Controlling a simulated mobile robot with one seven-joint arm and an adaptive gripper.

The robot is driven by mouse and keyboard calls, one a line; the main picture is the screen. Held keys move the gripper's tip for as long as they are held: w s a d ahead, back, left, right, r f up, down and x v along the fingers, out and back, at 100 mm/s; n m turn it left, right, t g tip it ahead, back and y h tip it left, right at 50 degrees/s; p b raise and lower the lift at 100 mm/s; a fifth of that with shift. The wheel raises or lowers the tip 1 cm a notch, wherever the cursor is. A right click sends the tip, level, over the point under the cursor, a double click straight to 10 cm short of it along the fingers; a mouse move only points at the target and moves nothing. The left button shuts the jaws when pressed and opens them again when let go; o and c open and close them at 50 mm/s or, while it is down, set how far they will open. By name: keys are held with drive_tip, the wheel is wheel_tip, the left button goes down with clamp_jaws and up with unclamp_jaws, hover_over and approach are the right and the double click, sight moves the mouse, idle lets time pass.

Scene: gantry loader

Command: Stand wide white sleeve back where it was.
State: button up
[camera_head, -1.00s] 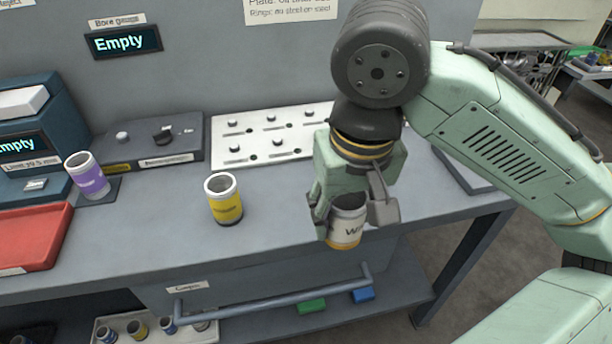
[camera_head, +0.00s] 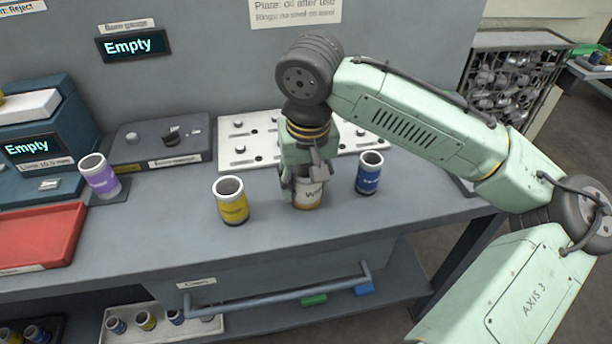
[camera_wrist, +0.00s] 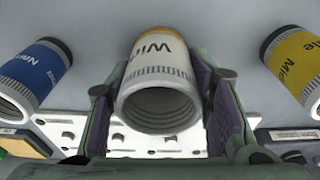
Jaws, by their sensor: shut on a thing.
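The wide white sleeve (camera_head: 308,195), with dark lettering and an orange lower band, is upright between the fingers of my gripper (camera_head: 303,178). In the wrist view the white sleeve (camera_wrist: 160,80) sits between both finger pads (camera_wrist: 165,105), its threaded open end facing the camera. My gripper is shut on it from above. Its base is at or just above the bench top, between a yellow sleeve (camera_head: 231,202) on the left and a navy sleeve (camera_head: 369,174) on the right. I cannot tell whether the base touches the bench. Its upper part is hidden by my fingers.
A white plate with pegs (camera_head: 245,138) lies behind. The grey bench (camera_head: 180,240) is clear in front of the sleeves. A rail (camera_head: 280,296) runs along its front.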

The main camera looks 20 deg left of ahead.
drive_tip(key=shift+f, duration=0.1)
drive_tip(key=shift+f, duration=0.1)
drive_tip(key=o, duration=1.1)
wheel_tip(320, 180, up, 12)
drive_tip(key=s+d+b, duration=0.1)
drive_tip(key=shift+s, duration=0.25)
